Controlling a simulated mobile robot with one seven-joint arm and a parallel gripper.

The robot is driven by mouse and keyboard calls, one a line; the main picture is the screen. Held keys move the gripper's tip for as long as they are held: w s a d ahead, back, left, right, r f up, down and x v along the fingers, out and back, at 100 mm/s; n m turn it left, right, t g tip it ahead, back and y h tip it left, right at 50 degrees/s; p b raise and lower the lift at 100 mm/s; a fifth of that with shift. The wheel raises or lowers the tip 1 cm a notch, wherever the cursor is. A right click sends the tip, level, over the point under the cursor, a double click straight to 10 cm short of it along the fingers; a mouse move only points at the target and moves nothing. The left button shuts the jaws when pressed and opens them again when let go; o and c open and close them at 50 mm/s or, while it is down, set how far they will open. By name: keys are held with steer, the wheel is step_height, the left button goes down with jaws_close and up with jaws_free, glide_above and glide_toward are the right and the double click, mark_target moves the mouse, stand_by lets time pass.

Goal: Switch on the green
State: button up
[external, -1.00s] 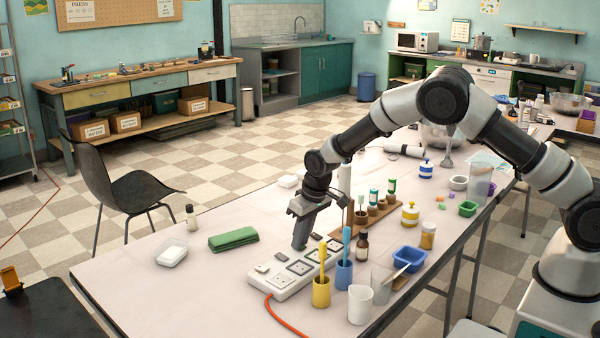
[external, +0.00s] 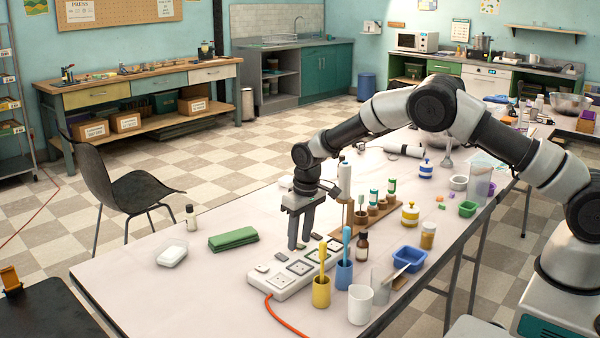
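A white power strip (external: 285,283) lies near the table's front edge, with several sockets and small grey switches along it. An orange cord leaves its near end. I cannot make out a green switch on it. I cannot tell whether the fingertips touch the strip or table. The strip's far end is partly hidden behind the cups and fingers.
A folded green cloth (external: 233,239) and a soap dish (external: 172,253) lie to the left. A yellow cup (external: 321,292), blue cup (external: 344,275) and brown bottle (external: 362,245) stand close to the strip's right. The table's left front is clear.

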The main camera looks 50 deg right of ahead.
step_height(320, 180, up, 17)
steer(key=s+p, duration=0.1)
steer(key=s, duration=0.1)
steer(key=shift+s, duration=0.15)
steer(key=shift+r+p, duration=0.2)
steer(key=shift+p, duration=0.1)
step_height(320, 180, up, 9)
steer(key=p, duration=0.2)
glide_above(306, 251)
steer(key=s+d, duration=0.2)
steer(key=s, duration=0.2)
steer(key=s+d+r+t+p, duration=0.2)
steer(key=s+d+r+p, duration=0.2)
steer(key=s+r, duration=0.75)
steer(key=s+d+r+t+p, duration=0.1)
steer(key=s+d+r+p, duration=0.1)
steer(key=s, duration=0.9)
steer(key=s+d+r+t+p, duration=0.1)
steer(key=s+r+p, duration=0.2)
steer(key=s, duration=0.9)
steer(key=shift+d+r, duration=0.4)
steer(key=shift+r, duration=0.2)
